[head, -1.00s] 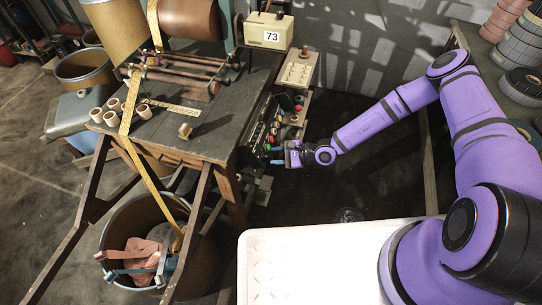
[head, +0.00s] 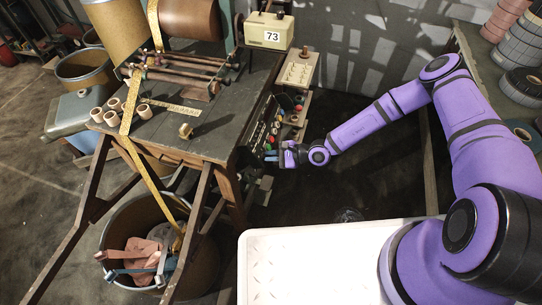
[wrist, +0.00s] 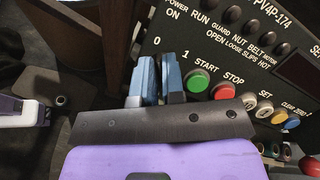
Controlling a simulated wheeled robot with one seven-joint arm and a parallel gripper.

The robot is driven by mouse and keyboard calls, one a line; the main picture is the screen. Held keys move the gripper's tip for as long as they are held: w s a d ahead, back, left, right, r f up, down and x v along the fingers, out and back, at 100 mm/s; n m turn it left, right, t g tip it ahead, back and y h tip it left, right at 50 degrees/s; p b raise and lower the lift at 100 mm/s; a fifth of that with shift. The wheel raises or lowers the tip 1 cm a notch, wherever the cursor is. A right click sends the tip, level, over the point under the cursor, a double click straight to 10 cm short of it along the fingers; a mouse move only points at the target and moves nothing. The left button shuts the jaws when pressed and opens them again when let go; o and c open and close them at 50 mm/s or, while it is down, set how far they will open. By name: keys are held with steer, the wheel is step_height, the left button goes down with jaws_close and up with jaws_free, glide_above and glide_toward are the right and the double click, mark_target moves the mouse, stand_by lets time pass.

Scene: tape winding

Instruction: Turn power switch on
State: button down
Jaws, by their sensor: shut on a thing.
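The black control panel (wrist: 235,50) fills the upper right of the wrist view, with "POWER ON" and the marks 0 and 1 at its left end. In the head view the panel (head: 262,128) is on the right side of the wooden table. My gripper (wrist: 159,80) has its blue fingers close together at the power position, just below the 0 and 1 marks. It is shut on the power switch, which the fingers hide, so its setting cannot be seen. In the head view my gripper (head: 271,156) is at the panel's lower near end.
The green START button (wrist: 196,80) and red STOP button (wrist: 222,91) are close to the right of the fingers. A white SET button (wrist: 265,108) and a yellow button (wrist: 279,117) are further right. A white textured surface (head: 300,265) lies in front of the table.

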steer(key=shift+m, duration=0.3)
steer(key=shift+w+d+m+t+h, duration=0.15)
steer(key=shift+m+t, duration=0.45)
steer(key=shift+m, duration=1.85)
steer(key=shift+w+a+m+t+h, duration=0.1)
steer(key=shift+m+t+h, duration=0.35)
steer(key=shift+m, duration=2.05)
steer(key=shift+w+d+m+t, duration=0.15)
steer(key=shift+m+t, duration=0.6)
steer(key=shift+m, duration=2)
steer(key=c, duration=1.2)
jaws_free()
